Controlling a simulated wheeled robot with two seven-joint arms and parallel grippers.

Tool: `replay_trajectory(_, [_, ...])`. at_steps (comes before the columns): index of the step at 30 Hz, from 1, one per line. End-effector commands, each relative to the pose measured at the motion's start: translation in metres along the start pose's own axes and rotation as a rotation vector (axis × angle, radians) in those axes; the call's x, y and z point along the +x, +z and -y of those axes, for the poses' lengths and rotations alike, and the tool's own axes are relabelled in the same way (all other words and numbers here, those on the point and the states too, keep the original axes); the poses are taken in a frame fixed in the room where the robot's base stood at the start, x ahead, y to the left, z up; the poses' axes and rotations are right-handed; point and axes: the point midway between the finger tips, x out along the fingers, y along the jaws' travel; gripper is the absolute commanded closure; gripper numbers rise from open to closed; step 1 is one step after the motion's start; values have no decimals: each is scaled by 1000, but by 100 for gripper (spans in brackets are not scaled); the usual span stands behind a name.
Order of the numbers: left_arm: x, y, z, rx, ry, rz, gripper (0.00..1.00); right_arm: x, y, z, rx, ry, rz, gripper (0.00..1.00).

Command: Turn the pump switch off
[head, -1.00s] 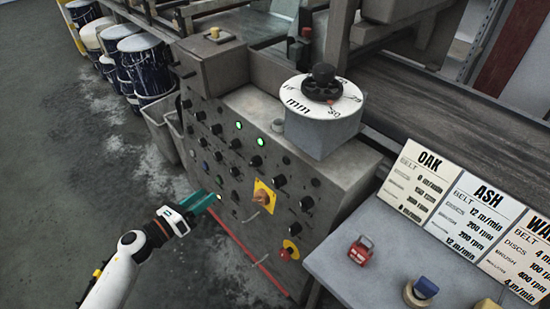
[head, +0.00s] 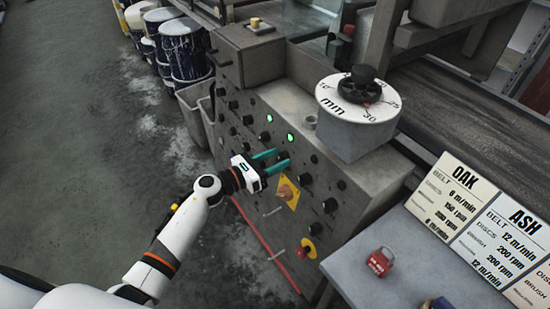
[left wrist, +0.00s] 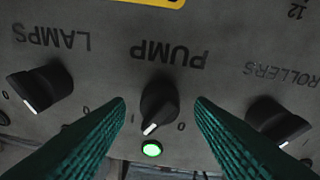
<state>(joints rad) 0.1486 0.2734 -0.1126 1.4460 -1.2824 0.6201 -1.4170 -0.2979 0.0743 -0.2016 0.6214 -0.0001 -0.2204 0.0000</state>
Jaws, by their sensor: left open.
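In the left wrist view, the black PUMP knob (left wrist: 158,103) sits on the grey panel under upside-down lettering. Its white pointer line is aimed down and slightly left in the picture, away from the "0" at its lower right. A green lamp (left wrist: 151,149) beside the knob is lit. My left gripper (left wrist: 160,101) is open, with one teal finger on each side of the knob and visible gaps. In the head view, my left gripper (head: 281,157) is at the panel face, and its fingers hide part of the knobs there. My right gripper is not in view.
The LAMPS knob (left wrist: 40,88) and ROLLERS knob (left wrist: 278,122) flank the PUMP knob. A table with a red padlock (head: 380,261) and setting cards (head: 456,198) stands right.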

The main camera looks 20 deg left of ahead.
Motion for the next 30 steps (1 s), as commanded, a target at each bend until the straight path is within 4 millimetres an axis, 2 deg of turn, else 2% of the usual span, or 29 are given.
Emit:
replay_trajectory(9, [2, 0, 0, 0, 0, 0, 52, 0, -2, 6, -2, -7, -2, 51])
replay_trajectory(17, [2, 0, 0, -1, 0, 0, 95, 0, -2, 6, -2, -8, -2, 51])
replay_trajectory(30, [2, -1, 0, -100, -18, -5, 95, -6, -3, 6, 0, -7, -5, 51])
